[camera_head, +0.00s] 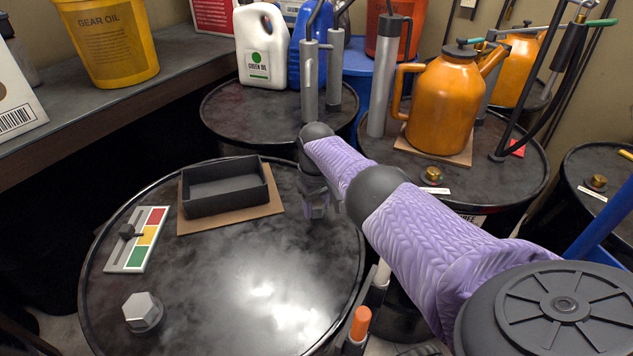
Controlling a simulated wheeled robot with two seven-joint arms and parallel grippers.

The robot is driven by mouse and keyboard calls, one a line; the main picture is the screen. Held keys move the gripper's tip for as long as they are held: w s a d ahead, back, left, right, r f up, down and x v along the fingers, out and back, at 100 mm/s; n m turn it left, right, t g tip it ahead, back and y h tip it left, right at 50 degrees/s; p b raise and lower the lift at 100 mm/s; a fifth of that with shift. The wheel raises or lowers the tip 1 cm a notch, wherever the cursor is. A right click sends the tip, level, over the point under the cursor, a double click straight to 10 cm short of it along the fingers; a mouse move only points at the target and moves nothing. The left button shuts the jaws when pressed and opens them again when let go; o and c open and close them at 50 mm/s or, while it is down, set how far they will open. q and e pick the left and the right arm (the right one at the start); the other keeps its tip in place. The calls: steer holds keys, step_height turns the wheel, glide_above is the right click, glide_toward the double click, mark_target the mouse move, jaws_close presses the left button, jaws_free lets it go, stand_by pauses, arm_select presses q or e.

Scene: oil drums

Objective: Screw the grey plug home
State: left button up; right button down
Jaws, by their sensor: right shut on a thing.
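My right gripper (317,207) points down at the right part of the near black drum's top (215,265). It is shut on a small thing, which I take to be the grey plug. The fingers hide nearly all of it, so I cannot tell how deep it sits or whether it is level. A larger silver-grey hex plug (141,311) stands on the same drum top at the front left, apart from the gripper. My left gripper is not in view.
An empty black tray (224,203) on a brown board and a slider panel with red, yellow and green (138,240) lie on the near drum. Behind stand a drum with an orange oil can (444,105), a brass plug (432,174) and grey pumps. The near drum's front middle is clear.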

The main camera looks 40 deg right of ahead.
steer(key=shift+r+m, duration=0.15)
steer(key=shift+m, duration=0.85)
steer(key=m, duration=0.4)
